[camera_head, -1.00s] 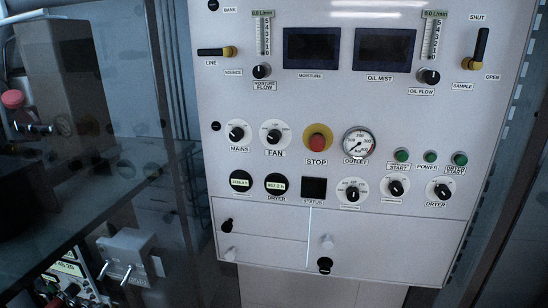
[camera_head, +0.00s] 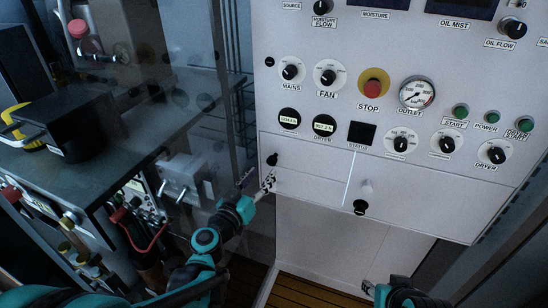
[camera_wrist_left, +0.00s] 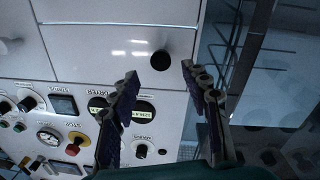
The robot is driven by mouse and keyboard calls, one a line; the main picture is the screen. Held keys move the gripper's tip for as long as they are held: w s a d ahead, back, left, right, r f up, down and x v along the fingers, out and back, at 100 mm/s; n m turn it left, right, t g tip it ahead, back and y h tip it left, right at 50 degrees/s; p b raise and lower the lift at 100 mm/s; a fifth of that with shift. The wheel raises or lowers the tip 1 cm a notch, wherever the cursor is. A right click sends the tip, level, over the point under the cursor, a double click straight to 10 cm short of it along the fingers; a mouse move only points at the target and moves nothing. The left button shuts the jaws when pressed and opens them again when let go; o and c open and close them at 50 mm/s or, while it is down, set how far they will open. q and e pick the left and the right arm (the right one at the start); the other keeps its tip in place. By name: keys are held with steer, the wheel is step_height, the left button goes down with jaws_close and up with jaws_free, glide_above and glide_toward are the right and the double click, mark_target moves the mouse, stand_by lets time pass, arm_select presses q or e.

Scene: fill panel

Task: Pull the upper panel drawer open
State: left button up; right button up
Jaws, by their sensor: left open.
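The upper panel drawer (camera_head: 310,167) is a flat white front at the lower left of the panel and looks closed. Its black knob (camera_head: 272,159) is near its left end. My left gripper (camera_head: 267,182) is open and empty, just below the knob in the head view. In the left wrist view, which is upside down, the knob (camera_wrist_left: 161,61) shows beyond and between the open fingertips (camera_wrist_left: 159,76), not gripped. The gripper hides part of the lower drawer front. My right gripper (camera_head: 378,291) is at the bottom edge, partly cut off; its opening is unclear.
A white compartment front (camera_head: 420,195) with a white knob and a black latch is right of the drawers. Dials, a red stop button (camera_head: 373,88) and a gauge sit above. A grey box with toggles (camera_head: 183,178) and a dark bench (camera_head: 90,150) stand left.

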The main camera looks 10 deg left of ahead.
mark_target(271, 163)
arm_select(q)
steer(key=b+x, duration=0.1)
steer(key=x, duration=0.6)
steer(key=shift+w+d, duration=0.15)
steer(key=shift+d, duration=0.05)
steer(key=shift+w+a, duration=0.1)
steer(key=shift+w, duration=0.05)
jaws_close()
